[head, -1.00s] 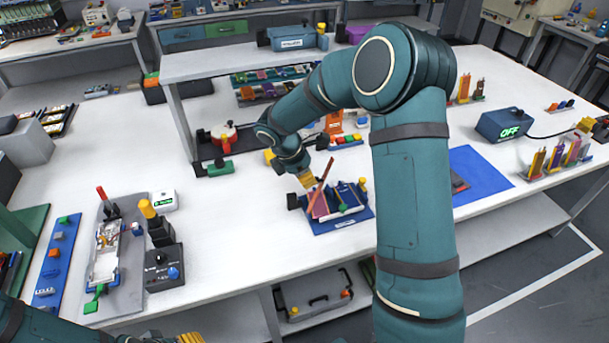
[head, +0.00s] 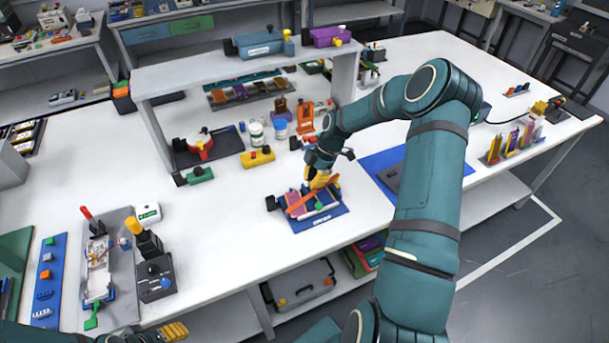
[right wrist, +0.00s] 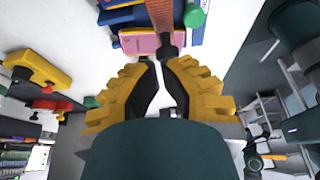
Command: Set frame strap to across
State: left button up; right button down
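The frame (head: 341,212) is a blue base near the table's front edge, holding pink and purple pieces. Its orange strap (head: 305,200) slopes low over it, its far end up at my right gripper (head: 320,182). In the right wrist view the strap (right wrist: 160,14) ends in a dark knob between the yellow fingertips of my right gripper (right wrist: 163,60), which look closed on it. The pink piece (right wrist: 140,43) lies beside it. Whether the strap touches the frame's far side is hidden. My left gripper (head: 174,331) shows only partly at the bottom edge; its opening is unclear.
A blue mat (head: 372,164) lies right of the frame. A yellow block (head: 257,157) and a green block (head: 200,175) stand behind it to the left. A grey tray (head: 122,290) and a black control box (head: 154,277) are at left. White table between is clear.

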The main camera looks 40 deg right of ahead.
jog(key=d+f+y+b, duration=0.2)
jog(key=f, duration=0.1)
jog(key=shift+s+t+y, duration=0.2)
jog(key=shift+t+y, duration=0.1)
jog(key=shift+s+d+f+y+b, duration=0.1)
jog(key=shift+d+f+y+b, duration=0.2)
jog(key=shift+f+y+b, duration=0.35)
jog(key=shift+d+f+b, duration=0.3)
jog(key=shift+f+b, duration=0.1)
jog(key=shift+b, duration=0.3)
jog(key=shift+a, duration=0.1)
